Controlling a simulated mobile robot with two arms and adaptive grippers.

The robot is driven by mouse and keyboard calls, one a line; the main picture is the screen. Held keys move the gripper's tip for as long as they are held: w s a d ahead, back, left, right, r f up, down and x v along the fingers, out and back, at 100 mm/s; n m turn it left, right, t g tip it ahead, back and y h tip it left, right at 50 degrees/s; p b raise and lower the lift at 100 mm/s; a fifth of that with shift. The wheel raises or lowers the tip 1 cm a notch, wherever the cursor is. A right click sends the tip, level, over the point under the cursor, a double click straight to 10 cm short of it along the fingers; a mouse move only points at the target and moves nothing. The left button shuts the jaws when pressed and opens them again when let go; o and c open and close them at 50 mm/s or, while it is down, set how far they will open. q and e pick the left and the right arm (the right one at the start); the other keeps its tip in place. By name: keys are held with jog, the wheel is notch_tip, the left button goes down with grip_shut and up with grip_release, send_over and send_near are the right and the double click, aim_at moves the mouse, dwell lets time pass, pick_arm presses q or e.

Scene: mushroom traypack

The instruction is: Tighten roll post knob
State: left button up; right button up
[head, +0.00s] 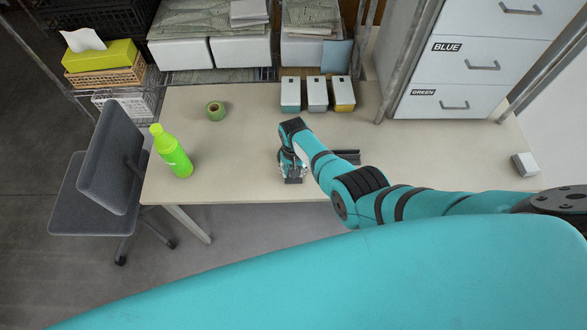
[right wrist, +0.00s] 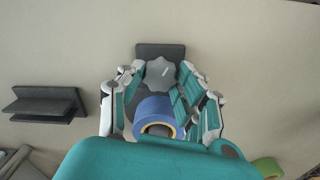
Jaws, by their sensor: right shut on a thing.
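In the right wrist view, a grey lobed knob (right wrist: 160,73) sits between the fingers of my right gripper (right wrist: 159,78), which is shut on it. A dark plate (right wrist: 160,51) shows behind the knob. A blue roll (right wrist: 154,108) with a tan inner ring is close beside the knob, between the finger linkages; its lower part is hidden by my wrist. In the head view my right gripper (head: 292,168) is low at the table's front edge, and the knob is hidden by it. My left gripper is not in view.
A dark bracket (head: 347,156) lies right of my gripper on the table (head: 245,150). A green tape roll (head: 215,111), a green bottle (head: 171,151), several small boxes (head: 317,94) and a white block (head: 525,164) stand around. The table's left middle is clear. A chair (head: 112,160) stands left.

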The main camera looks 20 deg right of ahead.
dwell(0.3)
jog(key=o, duration=1.1)
jog(key=shift+o, duration=0.2)
jog(key=shift+r, duration=0.1)
notch_tip(320, 180, up, 12)
